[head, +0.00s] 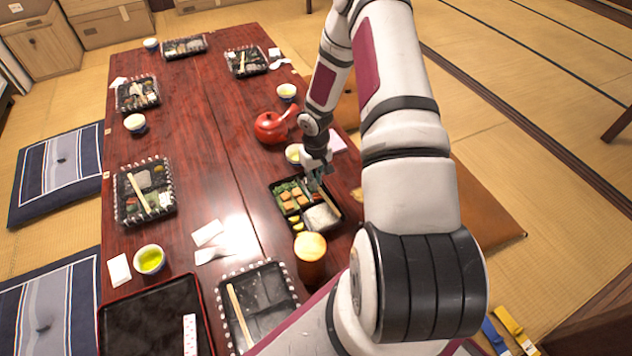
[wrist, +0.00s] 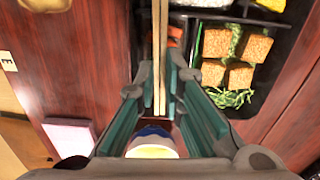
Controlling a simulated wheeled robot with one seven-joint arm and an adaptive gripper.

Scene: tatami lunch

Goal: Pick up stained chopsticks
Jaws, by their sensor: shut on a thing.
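A pair of pale wooden chopsticks (head: 328,196) lies over the bento box (head: 274,192) at the table's right side. In the wrist view the chopsticks (wrist: 160,45) run up between the fingertips, along the edge of the bento box (wrist: 262,108). My gripper (head: 317,176) is shut on the chopsticks, and its fingers also show in the wrist view (wrist: 164,85). The box holds fried cubes, greens and rice. I cannot make out stains on the chopsticks. Whether they still touch the box is unclear.
A cup (head: 293,154) stands just behind the gripper, close under the fingers in the wrist view (wrist: 152,146). A red teapot (head: 270,127) is farther back. Other chopsticks (head: 240,315) lie on a dark tray (head: 222,278).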

